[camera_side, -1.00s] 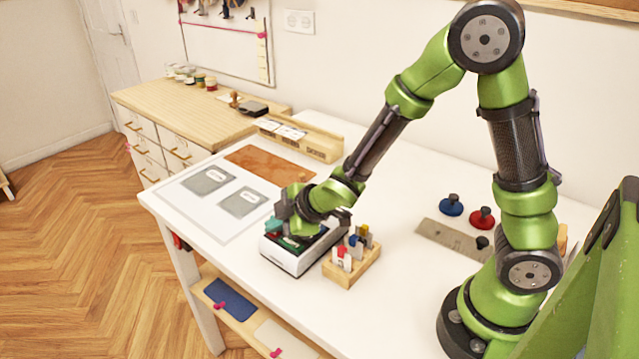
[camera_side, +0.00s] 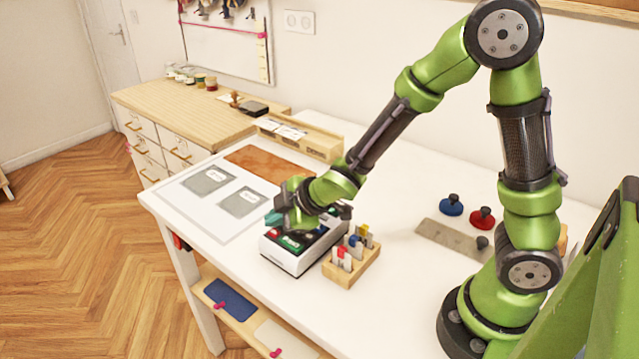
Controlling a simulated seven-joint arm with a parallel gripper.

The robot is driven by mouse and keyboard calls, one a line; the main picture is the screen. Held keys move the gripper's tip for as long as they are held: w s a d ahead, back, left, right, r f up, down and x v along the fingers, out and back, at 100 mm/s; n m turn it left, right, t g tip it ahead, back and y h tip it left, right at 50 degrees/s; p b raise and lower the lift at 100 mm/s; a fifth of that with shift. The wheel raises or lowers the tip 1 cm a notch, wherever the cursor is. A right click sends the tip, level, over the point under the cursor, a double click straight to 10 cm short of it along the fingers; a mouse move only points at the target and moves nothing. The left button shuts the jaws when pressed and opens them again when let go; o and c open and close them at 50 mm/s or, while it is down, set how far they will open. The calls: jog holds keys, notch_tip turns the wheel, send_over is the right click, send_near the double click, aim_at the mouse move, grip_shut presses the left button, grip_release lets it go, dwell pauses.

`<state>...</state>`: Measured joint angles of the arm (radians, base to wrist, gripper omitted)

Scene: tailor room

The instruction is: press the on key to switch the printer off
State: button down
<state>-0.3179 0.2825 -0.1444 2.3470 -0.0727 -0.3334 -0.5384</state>
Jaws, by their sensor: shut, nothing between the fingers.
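The printer (camera_side: 291,262) is a small white box with a dark top panel, standing near the front edge of the white table. A green key (camera_side: 291,243) and a red key (camera_side: 273,233) show on its panel. Which one is the on key, and any lettering, is too small to tell. My gripper (camera_side: 272,218) is shut and empty, with its teal fingertips over the far left part of the printer. It appears raised above the panel. The wrist hides the back of the printer.
A wooden holder (camera_side: 347,277) with several small coloured items stands close to the printer's right side. A steel ruler (camera_side: 449,238) and blue (camera_side: 451,206) and red (camera_side: 482,218) knobbed pieces lie further right. Grey patches on a white sheet (camera_side: 217,222) lie left.

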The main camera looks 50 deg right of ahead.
jog(key=shift+r, duration=0.1)
notch_tip(320, 180, up, 5)
jog(key=shift+f, duration=0.1)
dwell(0.4)
dwell(0.3)
jog(key=shift+s+d+f+m, duration=0.1)
jog(key=shift+s+f+m, duration=0.1)
jog(key=shift+m, duration=0.1)
jog(key=s+m, duration=0.1)
jog(key=s+d+f+m+g, duration=0.1)
jog(key=shift+s+m+g+h, duration=0.2)
jog(key=shift+m+g+h, duration=0.1)
jog(key=shift+h, duration=0.1)
jog(key=s+d+r+m, duration=0.1)
jog(key=s+r+m, duration=0.5)
jog(key=s, duration=0.2)
jog(key=s+d+r+m, duration=0.2)
jog(key=s+r+m, duration=0.4)
jog(key=s, duration=0.2)
jog(key=shift+d+r+y, duration=0.3)
jog(key=shift+r+y, duration=0.05)
jog(key=shift+y, duration=0.05)
